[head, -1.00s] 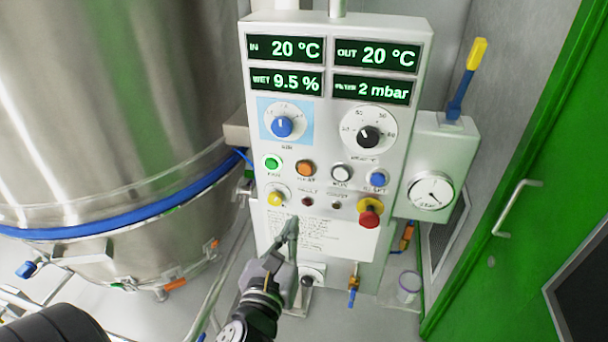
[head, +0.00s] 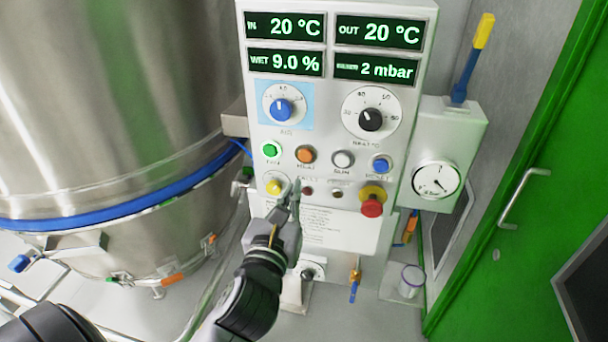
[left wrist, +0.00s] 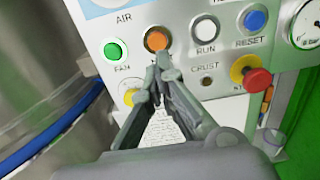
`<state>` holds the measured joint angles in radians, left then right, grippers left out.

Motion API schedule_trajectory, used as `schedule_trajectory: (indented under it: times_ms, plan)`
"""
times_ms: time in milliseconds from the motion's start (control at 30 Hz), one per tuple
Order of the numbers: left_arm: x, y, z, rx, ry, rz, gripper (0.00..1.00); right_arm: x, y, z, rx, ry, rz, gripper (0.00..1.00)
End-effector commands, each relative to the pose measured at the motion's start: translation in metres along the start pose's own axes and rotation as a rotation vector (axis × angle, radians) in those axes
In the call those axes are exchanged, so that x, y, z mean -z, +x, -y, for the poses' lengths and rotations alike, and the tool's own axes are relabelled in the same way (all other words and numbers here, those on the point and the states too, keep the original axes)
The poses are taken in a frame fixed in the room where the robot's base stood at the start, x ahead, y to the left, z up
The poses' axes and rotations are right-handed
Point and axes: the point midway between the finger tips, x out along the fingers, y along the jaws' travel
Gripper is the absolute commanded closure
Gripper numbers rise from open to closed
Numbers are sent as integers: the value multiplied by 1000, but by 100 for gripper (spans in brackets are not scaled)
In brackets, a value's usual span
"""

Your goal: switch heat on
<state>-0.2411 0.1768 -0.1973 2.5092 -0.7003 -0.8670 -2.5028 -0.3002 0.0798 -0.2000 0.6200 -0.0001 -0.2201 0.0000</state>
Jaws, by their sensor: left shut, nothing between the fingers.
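The control panel (head: 335,205) is a pale upright box with green-lit displays. The orange heat button (head: 306,155) sits in its button row, between the green fan button (head: 271,150) and the white run button (head: 343,160). My left gripper (head: 292,187) is shut and empty, its fingertips just below and left of the orange button in the head view. In the left wrist view the orange button (left wrist: 157,39) shows just beyond the fingertips (left wrist: 156,80), and its label is mostly hidden. I cannot tell whether the tips touch the panel. My right gripper is not in view.
A red emergency stop (head: 372,205) sticks out at lower right, below the blue reset button (head: 381,165). A steel vessel (head: 100,110) stands left. A pressure gauge box (head: 436,150) and a green door (head: 530,190) are at right.

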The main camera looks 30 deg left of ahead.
Motion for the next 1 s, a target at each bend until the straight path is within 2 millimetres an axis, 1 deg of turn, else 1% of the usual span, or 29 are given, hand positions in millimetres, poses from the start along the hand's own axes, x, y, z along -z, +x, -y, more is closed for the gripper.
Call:
schedule_trajectory:
  times_ms: [33,67,100,300,400,500,667,1000]
  plan:
    - [4,6,0,1,0,7,100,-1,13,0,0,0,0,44]
    - [3,9,0,3,0,7,100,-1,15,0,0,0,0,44]
    - [-2,20,0,1,2,2,100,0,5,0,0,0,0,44]
    - [-4,61,0,0,0,0,100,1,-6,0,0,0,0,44]
    - [-3,77,0,1,-1,-2,100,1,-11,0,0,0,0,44]
    - [-2,87,0,1,1,-1,100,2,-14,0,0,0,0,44]
    - [-1,95,0,1,0,-1,100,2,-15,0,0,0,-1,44]
    - [-1,96,0,2,1,-1,100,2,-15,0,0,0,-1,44]
